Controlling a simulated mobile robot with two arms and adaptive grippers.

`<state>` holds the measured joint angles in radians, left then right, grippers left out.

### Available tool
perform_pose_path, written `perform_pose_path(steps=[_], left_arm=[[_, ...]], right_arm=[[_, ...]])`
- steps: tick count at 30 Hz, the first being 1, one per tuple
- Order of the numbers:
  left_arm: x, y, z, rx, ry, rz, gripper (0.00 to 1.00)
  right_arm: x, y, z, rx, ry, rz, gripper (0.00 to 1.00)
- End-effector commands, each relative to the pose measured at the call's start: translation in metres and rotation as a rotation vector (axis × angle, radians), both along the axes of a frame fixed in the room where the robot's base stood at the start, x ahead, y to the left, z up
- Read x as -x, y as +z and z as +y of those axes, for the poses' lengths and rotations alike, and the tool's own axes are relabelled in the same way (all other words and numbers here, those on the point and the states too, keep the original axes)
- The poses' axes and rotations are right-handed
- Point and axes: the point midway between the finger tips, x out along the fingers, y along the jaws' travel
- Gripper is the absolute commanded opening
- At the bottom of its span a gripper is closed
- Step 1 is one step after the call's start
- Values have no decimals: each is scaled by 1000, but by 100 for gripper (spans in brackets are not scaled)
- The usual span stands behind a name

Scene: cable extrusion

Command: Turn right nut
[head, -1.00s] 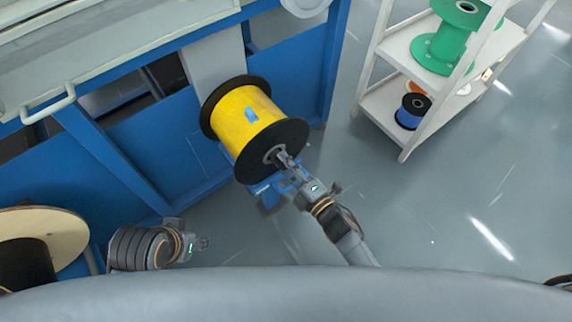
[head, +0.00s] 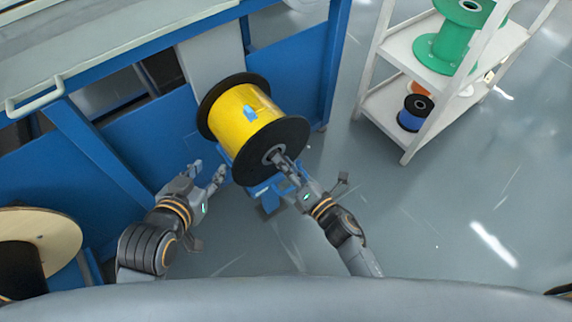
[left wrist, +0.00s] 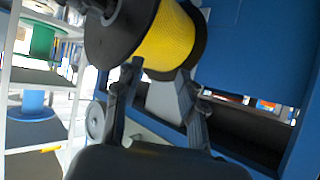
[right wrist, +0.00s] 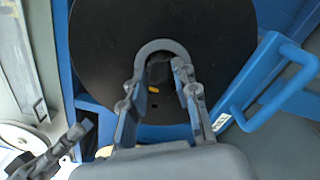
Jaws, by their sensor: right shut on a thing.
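A yellow cable spool (head: 240,118) with black flanges sits in the blue machine. The grey right nut (head: 273,154) is at the centre of its near flange. In the right wrist view the nut (right wrist: 163,47) shows as a grey ring against the black flange. My right gripper (head: 281,160) is shut on the nut; its fingers (right wrist: 163,92) lie on either side of it. My left gripper (head: 208,170) is open and empty, left of the spool and apart from it. In the left wrist view its fingers (left wrist: 158,72) are spread below the yellow spool (left wrist: 168,38).
The blue machine frame (head: 130,135) runs along the left and behind the spool. A blue handle (right wrist: 278,83) stands right of the flange in the right wrist view. A white shelf (head: 398,48) with green and blue spools is at the upper right. Floor at right is clear.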

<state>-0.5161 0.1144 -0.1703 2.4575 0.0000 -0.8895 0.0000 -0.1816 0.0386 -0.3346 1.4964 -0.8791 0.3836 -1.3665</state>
Motion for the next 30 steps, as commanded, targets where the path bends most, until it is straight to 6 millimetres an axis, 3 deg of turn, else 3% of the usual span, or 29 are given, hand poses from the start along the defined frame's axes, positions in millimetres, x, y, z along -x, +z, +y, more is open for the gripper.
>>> perform_pose_path(steps=[17, 18, 21, 30], left_arm=[[-5, 6, -2, 10, -3, -41, 40], [-5, 6, -3, 10, -3, -41, 40], [-5, 6, -3, 10, -3, -40, 40], [-5, 7, -2, 10, -2, -43, 40]], right_arm=[[1, -2, 0, 29, 0, -16, 0], [1, -2, 0, 29, 0, -16, 33], [1, -1, 0, 28, 0, -16, 52], [1, 0, 0, 26, 0, -17, 52]])
